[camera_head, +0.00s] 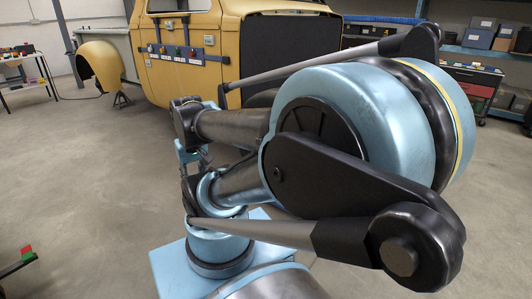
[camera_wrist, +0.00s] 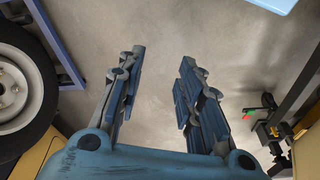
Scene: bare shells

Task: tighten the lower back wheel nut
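In the wrist view, a wheel (camera_wrist: 38,92) with a black tyre and a cream rim is cut off by the left edge. Small dark marks show on the rim, but I cannot tell the lower back nut apart. My gripper (camera_wrist: 162,57) is open, its two blue-grey fingers apart with only bare floor visible between them. The wheel lies to the left of the fingers, clear of them. In the head view my arm covers the middle, and the gripper is mostly hidden behind it.
A yellow vehicle shell (camera_head: 190,80) with a blue tool rail (camera_head: 180,52) stands behind my arm. A yellow fender (camera_head: 100,66) and a table (camera_head: 22,60) are at left. A dark bar with a red-green piece (camera_wrist: 258,113) is right of my fingers. Open floor (camera_head: 80,160) lies left.

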